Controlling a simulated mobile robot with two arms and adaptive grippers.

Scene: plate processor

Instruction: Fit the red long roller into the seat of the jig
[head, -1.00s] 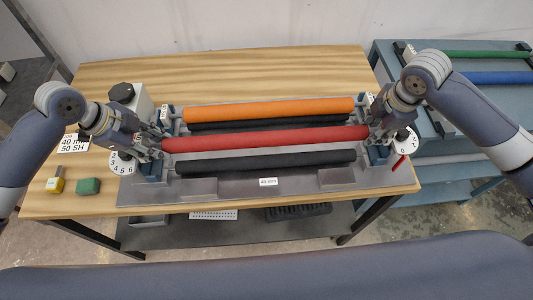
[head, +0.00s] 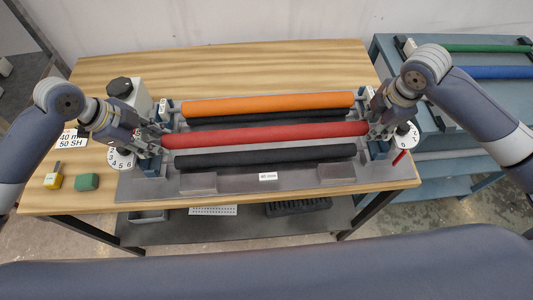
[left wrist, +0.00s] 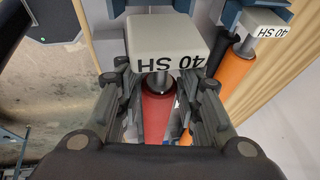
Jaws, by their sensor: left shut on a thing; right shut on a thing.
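The red long roller (head: 265,135) lies level across the jig (head: 235,184), between an orange roller (head: 267,104) behind it and a black roller (head: 265,156) in front. My left gripper (head: 160,138) is shut on the red roller's left end. In the left wrist view a light end block marked "40 SH" (left wrist: 166,38) sits at that end, with the red body (left wrist: 155,112) between the fingers. My right gripper (head: 374,129) is shut on the roller's right end. The fingers hide both ends, so I cannot tell whether they touch the seat.
The jig stands on a wooden table (head: 225,66). A yellow item (head: 53,181) and a green block (head: 87,182) lie at the left. A blue-grey rack (head: 455,118) at the right holds a green roller (head: 485,48) and a blue roller (head: 495,72).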

